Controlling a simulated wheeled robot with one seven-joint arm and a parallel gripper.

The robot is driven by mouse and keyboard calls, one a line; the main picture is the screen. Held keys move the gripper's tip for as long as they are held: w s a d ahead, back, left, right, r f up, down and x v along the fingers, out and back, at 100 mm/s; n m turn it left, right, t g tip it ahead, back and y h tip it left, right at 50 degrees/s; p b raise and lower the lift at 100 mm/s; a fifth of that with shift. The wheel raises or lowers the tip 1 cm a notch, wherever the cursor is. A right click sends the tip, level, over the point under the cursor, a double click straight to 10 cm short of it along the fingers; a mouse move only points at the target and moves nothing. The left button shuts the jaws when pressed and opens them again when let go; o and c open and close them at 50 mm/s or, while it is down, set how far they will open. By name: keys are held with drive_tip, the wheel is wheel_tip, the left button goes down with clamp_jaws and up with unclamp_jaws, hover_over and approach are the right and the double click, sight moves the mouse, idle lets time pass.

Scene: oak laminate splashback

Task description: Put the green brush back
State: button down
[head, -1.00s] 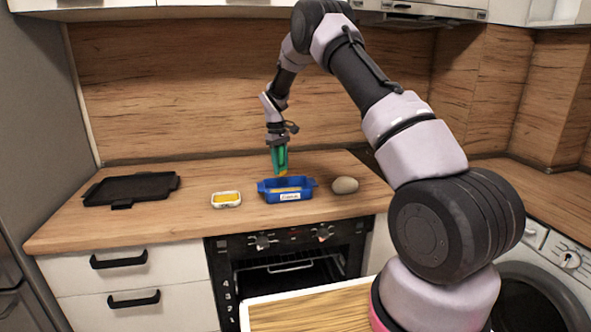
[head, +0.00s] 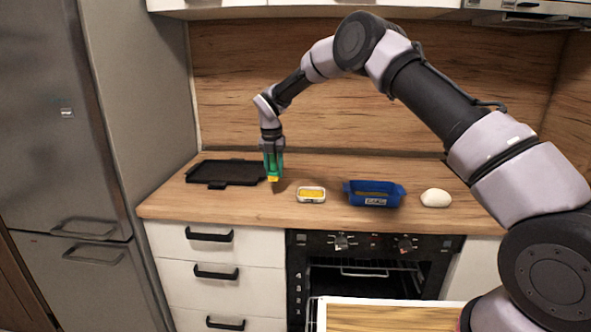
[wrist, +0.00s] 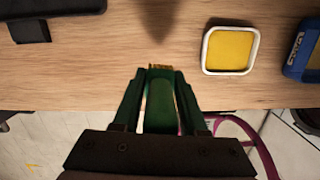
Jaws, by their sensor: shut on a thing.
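The green brush (head: 273,164) is upright in my gripper (head: 272,156), with its yellow bristles pointing down. My gripper is shut on it and holds it above the counter, between the black tray (head: 228,172) and the small white dish with a yellow inside (head: 311,195). In the wrist view the brush (wrist: 160,105) sits between the two fingers, and the white-rimmed dish (wrist: 230,50) lies ahead and to the right. A blue dish (head: 372,194) with handles and a label stands farther right, with something yellowish inside.
A pale egg-shaped object (head: 436,198) lies right of the blue dish. The wooden counter (head: 200,207) is clear in front of the black tray. An oven (head: 370,262) with its door open is below the counter. A grey fridge (head: 65,130) stands at the left.

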sight(272, 199)
drive_tip(key=shift+s+a+n, duration=0.25)
drive_tip(key=shift+a+n, duration=0.25)
drive_tip(key=shift+a, duration=0.15)
drive_tip(key=shift+f, duration=3.35)
drive_tip(key=shift+f, duration=0.65)
drive_tip(key=shift+c, duration=1.8)
unclamp_jaws()
